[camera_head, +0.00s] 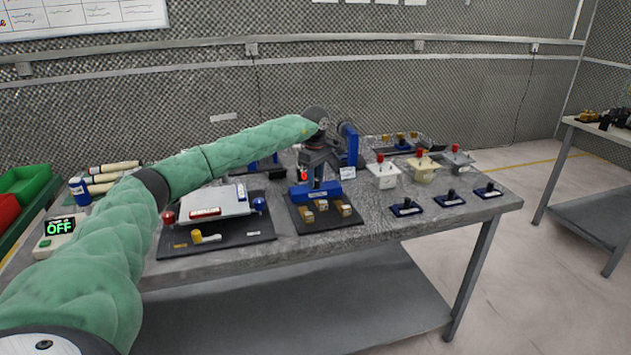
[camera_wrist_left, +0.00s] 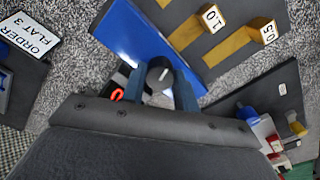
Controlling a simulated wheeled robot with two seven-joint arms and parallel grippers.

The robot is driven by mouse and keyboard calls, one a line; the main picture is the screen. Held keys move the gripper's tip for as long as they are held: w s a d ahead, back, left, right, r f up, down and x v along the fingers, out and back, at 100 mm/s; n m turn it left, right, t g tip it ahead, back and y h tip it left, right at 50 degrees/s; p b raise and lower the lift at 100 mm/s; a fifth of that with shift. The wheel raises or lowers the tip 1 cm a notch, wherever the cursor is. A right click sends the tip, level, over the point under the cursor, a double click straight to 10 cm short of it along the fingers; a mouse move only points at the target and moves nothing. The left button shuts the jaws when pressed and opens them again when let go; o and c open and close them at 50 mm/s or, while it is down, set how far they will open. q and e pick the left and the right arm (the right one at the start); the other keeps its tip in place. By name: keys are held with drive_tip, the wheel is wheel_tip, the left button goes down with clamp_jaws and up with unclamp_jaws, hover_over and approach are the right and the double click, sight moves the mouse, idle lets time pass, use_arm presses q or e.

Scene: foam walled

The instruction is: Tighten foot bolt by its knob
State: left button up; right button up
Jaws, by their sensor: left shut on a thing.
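My left gripper (camera_head: 316,176) reaches down over a blue block (camera_head: 330,187) on a dark plate in the middle of the table. In the left wrist view the left gripper (camera_wrist_left: 157,88) is shut on a round dark knob (camera_wrist_left: 160,72) with a pale mark on top. The knob sits between the two fingers, by the edge of the blue block (camera_wrist_left: 148,35). The bolt under the knob is hidden by the knob and fingers. My right gripper is in neither view.
Brass-coloured pieces with number tags (camera_wrist_left: 211,17) lie on the dark plate beside the blue block. A plate with a grey cover (camera_head: 225,205) is left of it. White and grey boxes with red knobs (camera_head: 383,174) stand to the right. An "ORDER FLAT 3" sign (camera_wrist_left: 28,35) lies nearby.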

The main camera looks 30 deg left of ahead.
use_arm(q)
drive_tip(key=shift+a+r+m, duration=0.1)
drive_tip(key=shift+m, duration=1)
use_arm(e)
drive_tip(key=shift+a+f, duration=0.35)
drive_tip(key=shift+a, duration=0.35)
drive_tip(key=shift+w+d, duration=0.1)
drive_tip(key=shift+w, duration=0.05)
use_arm(q)
drive_tip(key=o, duration=1)
drive_tip(key=shift+r+b, duration=0.85)
drive_tip(key=shift+r, duration=3)
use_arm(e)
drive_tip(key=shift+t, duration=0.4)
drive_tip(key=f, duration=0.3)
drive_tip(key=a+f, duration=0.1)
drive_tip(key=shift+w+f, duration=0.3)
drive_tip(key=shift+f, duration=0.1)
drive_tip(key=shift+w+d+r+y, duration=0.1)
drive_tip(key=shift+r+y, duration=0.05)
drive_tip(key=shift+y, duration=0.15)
